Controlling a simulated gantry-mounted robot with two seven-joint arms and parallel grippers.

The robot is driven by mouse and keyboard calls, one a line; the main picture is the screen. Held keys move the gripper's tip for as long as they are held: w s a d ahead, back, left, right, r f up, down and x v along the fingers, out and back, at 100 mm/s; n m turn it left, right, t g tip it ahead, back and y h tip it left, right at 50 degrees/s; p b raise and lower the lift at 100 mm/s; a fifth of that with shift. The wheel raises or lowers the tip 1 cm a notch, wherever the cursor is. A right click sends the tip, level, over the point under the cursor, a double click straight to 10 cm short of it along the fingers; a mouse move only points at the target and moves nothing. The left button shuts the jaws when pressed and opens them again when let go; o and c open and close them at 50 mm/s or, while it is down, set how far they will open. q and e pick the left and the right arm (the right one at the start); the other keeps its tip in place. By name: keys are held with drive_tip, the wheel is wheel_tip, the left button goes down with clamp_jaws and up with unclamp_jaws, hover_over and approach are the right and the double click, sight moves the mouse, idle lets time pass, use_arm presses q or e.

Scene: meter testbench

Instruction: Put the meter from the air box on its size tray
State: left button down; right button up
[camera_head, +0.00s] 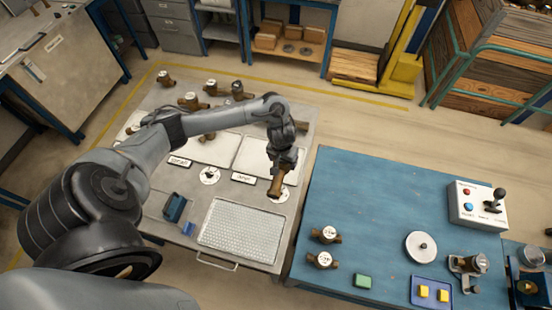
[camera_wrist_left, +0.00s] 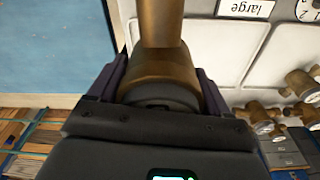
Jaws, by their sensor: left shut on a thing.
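My left gripper (camera_head: 284,168) is shut on a brass meter (camera_head: 277,184), which hangs tilted above the right part of the grey table, near its edge. In the left wrist view the meter (camera_wrist_left: 162,60) stands between the fingers of the gripper (camera_wrist_left: 160,95); its far end runs out of the frame. A pale tray (camera_head: 254,158) lies just left of the gripper, partly behind my arm. A label reading "large" (camera_wrist_left: 245,8) shows in the wrist view by a pale tray (camera_wrist_left: 215,50). Another pale tray (camera_head: 212,150) lies farther left. My right gripper is out of view.
Several brass meters (camera_head: 190,101) stand at the back of the grey table. The blue table (camera_head: 380,200) at right carries two meters (camera_head: 325,234), a control box (camera_head: 478,205) and a disc.

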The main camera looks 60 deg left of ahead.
use_arm(q)
drive_tip(key=shift+s, duration=0.2)
drive_tip(key=shift+s+a+f, duration=0.1)
drive_tip(key=shift+a+f, duration=0.1)
drive_tip(key=shift+f, duration=0.05)
drive_tip(key=shift+w+a+f+b, duration=0.35)
drive_tip(key=shift+a+f+b, duration=0.75)
drive_tip(key=shift+a+f, duration=0.7)
drive_tip(key=shift+w+a+f+b, duration=0.4)
drive_tip(key=shift+a+f+b, duration=0.75)
drive_tip(key=shift+a+f, duration=0.65)
drive_tip(key=shift+w+a+f+b, duration=0.35)
drive_tip(key=shift+a+f+b, duration=0.75)
drive_tip(key=shift+a+f, duration=0.7)
drive_tip(key=shift+a, duration=0.1)
unclamp_jaws()
drive_tip(key=shift+f, duration=0.1)
drive_tip(key=shift+s, duration=0.1)
